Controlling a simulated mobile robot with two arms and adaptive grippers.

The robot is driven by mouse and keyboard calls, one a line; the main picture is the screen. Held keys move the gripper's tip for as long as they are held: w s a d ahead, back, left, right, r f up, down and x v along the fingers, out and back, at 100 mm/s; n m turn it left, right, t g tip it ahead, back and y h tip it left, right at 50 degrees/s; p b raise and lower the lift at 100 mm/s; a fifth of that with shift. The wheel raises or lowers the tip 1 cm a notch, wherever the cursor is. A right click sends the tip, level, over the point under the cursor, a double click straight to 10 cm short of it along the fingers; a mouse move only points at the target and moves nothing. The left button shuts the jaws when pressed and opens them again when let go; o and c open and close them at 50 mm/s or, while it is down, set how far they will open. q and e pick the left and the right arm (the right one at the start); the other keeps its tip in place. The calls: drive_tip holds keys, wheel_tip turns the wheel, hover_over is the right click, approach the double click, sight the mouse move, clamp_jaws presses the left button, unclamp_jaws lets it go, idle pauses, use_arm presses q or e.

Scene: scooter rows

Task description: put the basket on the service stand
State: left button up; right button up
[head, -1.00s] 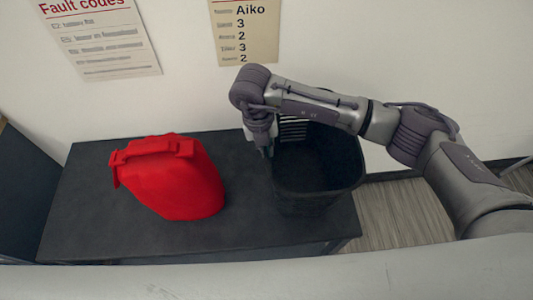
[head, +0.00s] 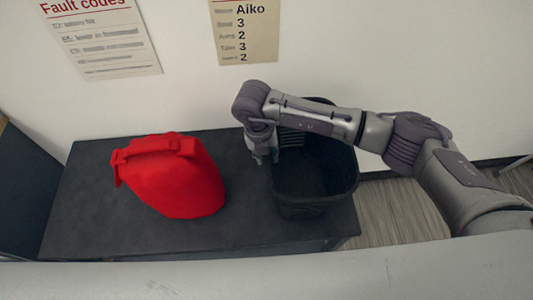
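The black basket (head: 314,207) is upright at the right end of a dark flat-topped stand (head: 110,225). It looks set down on the top, though its underside is hidden. The stand is the only such surface in view; I take it for the service stand. My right gripper (head: 266,160) points down at the basket's left rim, close to or touching it. Two fingertips show, but I cannot tell whether they pinch the rim. My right forearm crosses over the back of the basket and hides part of its far rim. My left gripper is not in view.
A red bag-like container (head: 172,178) with a top handle stands on the left half of the top, with a gap before the basket. A white wall with a fault-codes sheet (head: 103,40) and a list sheet (head: 244,30) rises behind. Wood-look floor (head: 400,210) lies to the right.

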drive_tip(key=shift+r, duration=0.2)
drive_tip(key=shift+w+r, duration=0.1)
drive_tip(key=shift+r, duration=0.2)
wheel_tip(320, 180, up, 11)
drive_tip(key=a+b, duration=0.1)
drive_tip(key=shift+a+b, duration=0.3)
drive_tip(key=shift+b, duration=0.1)
drive_tip(key=shift+r, duration=0.1)
